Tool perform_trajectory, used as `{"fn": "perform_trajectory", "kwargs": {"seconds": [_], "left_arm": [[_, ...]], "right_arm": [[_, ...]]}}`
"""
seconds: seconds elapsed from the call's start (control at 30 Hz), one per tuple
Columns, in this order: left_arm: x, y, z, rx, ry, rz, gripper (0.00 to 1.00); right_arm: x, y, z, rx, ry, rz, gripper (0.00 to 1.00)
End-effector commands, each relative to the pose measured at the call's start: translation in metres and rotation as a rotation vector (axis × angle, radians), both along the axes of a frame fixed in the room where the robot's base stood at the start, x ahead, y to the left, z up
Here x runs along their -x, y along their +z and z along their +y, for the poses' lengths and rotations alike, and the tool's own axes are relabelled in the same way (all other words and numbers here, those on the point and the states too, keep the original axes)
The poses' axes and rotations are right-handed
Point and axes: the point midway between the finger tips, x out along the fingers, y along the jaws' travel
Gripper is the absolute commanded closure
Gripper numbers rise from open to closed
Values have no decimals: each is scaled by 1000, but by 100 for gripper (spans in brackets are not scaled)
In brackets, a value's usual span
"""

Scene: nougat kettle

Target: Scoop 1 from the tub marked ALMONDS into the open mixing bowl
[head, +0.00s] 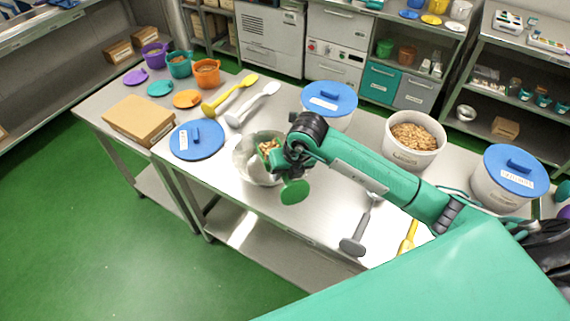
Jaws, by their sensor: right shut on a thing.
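My right gripper (283,165) is above the right side of the pale mixing bowl (246,171) and shut on a green scoop (295,192), whose round green end shows below the gripper. Brown nuts (268,147) show beside the gripper at the bowl; I cannot tell whether they lie in the scoop or in the bowl. The open white tub (412,157) of brown nuts stands right of the bowl, behind my right arm; its label is too small to read. My left gripper is out of view.
Lidded tubs stand at the back (329,122) and right (497,193). A blue lid (198,141) lies left of the bowl, near a cardboard box (138,119). Yellow (229,95) and white (252,105) scoops lie behind; a grey scoop (353,246) lies in front.

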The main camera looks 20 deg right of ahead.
Motion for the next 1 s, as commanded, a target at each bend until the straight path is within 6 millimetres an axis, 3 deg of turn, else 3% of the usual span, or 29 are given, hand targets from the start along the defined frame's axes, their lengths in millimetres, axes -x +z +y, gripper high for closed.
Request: {"fn": "perform_trajectory", "kwargs": {"seconds": [0.03, 0.27, 0.4, 0.67, 1.0], "left_arm": [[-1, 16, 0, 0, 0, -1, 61], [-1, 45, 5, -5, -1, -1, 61], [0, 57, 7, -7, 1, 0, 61], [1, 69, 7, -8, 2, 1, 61], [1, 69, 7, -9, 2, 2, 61]], "right_arm": [[-4, 14, 0, -2, -2, 21, 100], [-12, 24, 0, -4, 0, 164, 100], [-27, 34, 0, -4, -2, 274, 100], [-50, 49, 0, -6, 0, 467, 100], [-77, 70, 0, -8, 1, 698, 100]]}}
